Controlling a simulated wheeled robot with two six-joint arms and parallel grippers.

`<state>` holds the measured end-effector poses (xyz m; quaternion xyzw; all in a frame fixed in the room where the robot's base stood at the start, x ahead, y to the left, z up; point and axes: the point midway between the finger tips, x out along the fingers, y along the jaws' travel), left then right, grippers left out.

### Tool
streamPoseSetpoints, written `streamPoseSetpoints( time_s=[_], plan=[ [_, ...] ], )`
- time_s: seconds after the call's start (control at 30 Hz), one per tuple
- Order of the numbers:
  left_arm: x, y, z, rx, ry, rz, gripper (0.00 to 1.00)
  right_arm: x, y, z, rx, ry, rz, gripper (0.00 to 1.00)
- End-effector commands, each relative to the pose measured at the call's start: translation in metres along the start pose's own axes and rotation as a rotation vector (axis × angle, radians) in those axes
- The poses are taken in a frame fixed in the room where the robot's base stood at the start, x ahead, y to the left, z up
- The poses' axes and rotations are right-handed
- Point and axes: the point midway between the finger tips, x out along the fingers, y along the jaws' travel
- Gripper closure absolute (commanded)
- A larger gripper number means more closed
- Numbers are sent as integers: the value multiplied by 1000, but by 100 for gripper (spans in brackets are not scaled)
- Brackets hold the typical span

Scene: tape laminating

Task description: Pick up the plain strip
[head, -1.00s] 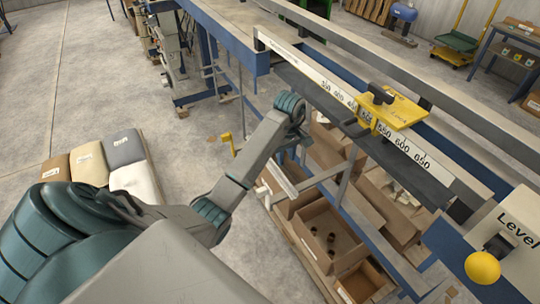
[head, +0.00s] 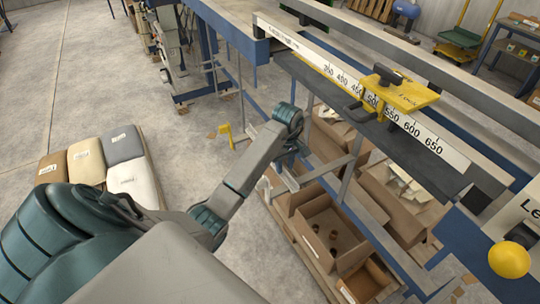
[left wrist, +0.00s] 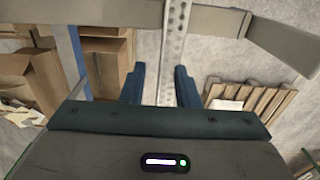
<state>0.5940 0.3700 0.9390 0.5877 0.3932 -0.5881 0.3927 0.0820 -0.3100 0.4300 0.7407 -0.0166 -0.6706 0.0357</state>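I cannot pick out the plain strip for sure in either view. My left gripper (left wrist: 159,85) shows in the left wrist view with its two dark blue fingers apart. A pale perforated metal upright (left wrist: 172,50) shows beyond the gap between them; I cannot tell how far off it is, and nothing is visibly gripped. My right gripper is not in view.
A numbered white scale (head: 310,57) with a yellow slide block (head: 405,95) runs along the bench. Open cardboard boxes (head: 322,205) stand below it.

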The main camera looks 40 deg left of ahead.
Motion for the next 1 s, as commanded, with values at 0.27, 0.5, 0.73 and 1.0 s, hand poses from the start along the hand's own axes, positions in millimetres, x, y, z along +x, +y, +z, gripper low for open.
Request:
streamPoseSetpoints(
  time_s=[0.27, 0.5, 0.73, 1.0],
  plan=[
    [0, 0, 0, 0, 0, 0, 100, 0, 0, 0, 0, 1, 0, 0],
    [0, 0, 0, 0, 0, 0, 100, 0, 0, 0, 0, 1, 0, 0],
    [-14, 1, 0, 0, 1, 4, 100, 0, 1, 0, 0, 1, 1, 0],
    [-56, 0, 0, 0, 0, 1, 100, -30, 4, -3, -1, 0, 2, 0]
  ],
)
